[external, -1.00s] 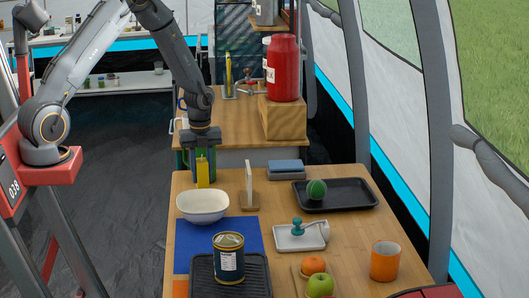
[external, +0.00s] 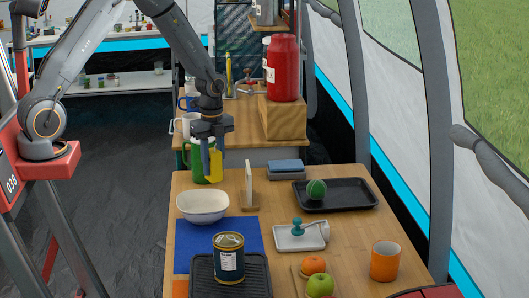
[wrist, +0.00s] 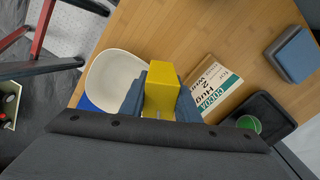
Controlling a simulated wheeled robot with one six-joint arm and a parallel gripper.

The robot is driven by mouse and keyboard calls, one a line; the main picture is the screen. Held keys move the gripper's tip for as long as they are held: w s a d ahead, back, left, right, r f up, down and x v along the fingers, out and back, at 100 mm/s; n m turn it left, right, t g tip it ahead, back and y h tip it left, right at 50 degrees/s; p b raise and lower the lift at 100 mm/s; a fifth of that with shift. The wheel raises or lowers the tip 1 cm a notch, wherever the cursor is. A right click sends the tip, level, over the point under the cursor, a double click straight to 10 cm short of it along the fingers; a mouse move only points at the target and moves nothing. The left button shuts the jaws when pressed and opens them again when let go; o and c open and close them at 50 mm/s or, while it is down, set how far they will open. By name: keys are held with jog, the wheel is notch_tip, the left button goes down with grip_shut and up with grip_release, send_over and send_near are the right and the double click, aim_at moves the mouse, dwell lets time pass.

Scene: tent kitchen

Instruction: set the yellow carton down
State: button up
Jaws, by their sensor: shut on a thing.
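My gripper (external: 212,160) is shut on the yellow carton (external: 216,167), with one blue-grey finger on each side. In the wrist view the carton (wrist: 161,86) sits upright between the fingers (wrist: 160,100), its top toward the camera. It is over the far left part of the wooden table (external: 245,255), behind the white bowl (external: 203,207) and left of the standing card (external: 249,183). I cannot tell whether its base touches the table. A green mug or can (external: 197,162) shows just behind the carton, partly hidden.
In the wrist view the bowl (wrist: 112,78) is close left of the carton and the card (wrist: 211,88) close right. A blue-grey box (external: 286,169) and a black tray (external: 340,193) with a green ball (external: 316,190) lie further right. Bare wood shows beyond the carton.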

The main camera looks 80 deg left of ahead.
jog(key=d+n+p, duration=0.1)
jog(key=d+n, duration=0.1)
jog(key=d, duration=0.2)
jog(key=w+d+n+p, duration=0.1)
jog(key=d+n, duration=0.1)
jog(key=d, duration=0.2)
jog(key=w+d+n+p, duration=0.1)
jog(key=d, duration=0.3)
jog(key=shift+w+d+f+n+p, duration=0.2)
jog(key=shift+d+n+p, duration=0.1)
jog(key=shift+n+p, duration=0.1)
jog(key=s+d+n+p, duration=0.1)
jog(key=d+n+p, duration=0.4)
jog(key=d, duration=0.8)
jog(key=shift+n, duration=0.7)
notch_tip(320, 180, down, 6)
jog(key=b, duration=0.6)
jog(key=shift+a+r, duration=0.1)
jog(key=shift+r, duration=0.05)
